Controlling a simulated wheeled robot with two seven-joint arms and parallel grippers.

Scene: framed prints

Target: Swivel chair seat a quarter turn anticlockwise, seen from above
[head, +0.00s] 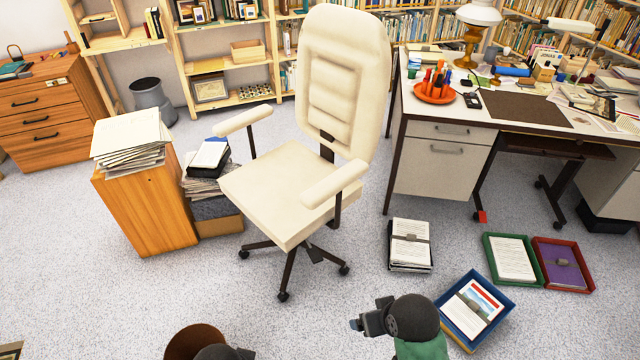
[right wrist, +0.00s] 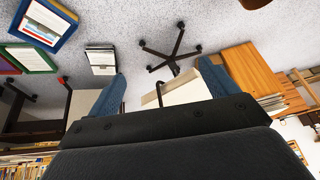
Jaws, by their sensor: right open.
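The cream swivel chair (head: 285,190) stands upright in mid-floor in the head view. Its tall backrest (head: 343,80) is at the back right and the seat's front edge faces the lower left. Its armrests are at the left (head: 243,119) and right (head: 334,184), and its dark star base is on the carpet. My right gripper (head: 358,323) is open and empty, in front of the chair and apart from it. The right wrist view, upside down, shows the blue fingers spread (right wrist: 165,82) with the chair (right wrist: 183,88) beyond. My left gripper (head: 244,353) barely shows at the bottom edge; its jaws are unclear.
A wooden cabinet (head: 145,205) with papers stands left of the chair, a paper stack (head: 207,180) beside it. The desk (head: 440,165) is at the right. Trays, including a blue one (head: 508,312), lie front right. A brown bin (head: 190,338) is at the bottom edge.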

